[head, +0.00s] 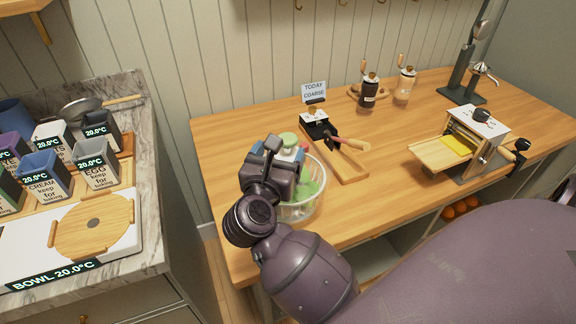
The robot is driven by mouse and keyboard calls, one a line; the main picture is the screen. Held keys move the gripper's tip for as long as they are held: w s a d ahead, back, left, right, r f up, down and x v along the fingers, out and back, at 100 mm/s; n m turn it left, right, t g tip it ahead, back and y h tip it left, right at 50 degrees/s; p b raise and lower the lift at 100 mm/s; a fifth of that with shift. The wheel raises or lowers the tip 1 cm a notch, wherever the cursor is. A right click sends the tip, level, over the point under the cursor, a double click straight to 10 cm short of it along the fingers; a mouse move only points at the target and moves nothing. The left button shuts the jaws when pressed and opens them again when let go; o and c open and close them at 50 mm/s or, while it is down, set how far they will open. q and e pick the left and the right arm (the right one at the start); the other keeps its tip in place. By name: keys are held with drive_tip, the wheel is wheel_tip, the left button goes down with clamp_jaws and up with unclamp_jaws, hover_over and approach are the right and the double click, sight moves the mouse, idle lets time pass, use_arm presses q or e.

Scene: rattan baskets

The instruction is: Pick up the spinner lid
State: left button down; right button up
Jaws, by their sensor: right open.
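A clear round spinner bowl (300,208) stands on the wooden table near its left front edge. Green shapes show through its side. A pale green round piece (289,139) shows just beyond my right gripper; I cannot tell whether it is part of the spinner lid. My right gripper (284,172) is over the spinner's left side and hides much of it. The gripper is open, its fingertips are mostly hidden, and I cannot tell if they touch anything. My left gripper is out of view.
Right of the spinner lies a wooden board (346,167) with a dark-and-wood tool. A pasta machine (478,135) stands at the right, and two grinders (369,92) at the back. A marble counter (158,190) with labelled tubs is at the left.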

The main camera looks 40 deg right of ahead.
sight(285, 146)
drive_tip(key=shift+x, duration=2.85)
drive_tip(key=shift+s+f, duration=0.1)
drive_tip(key=shift+f, duration=0.1)
clamp_jaws()
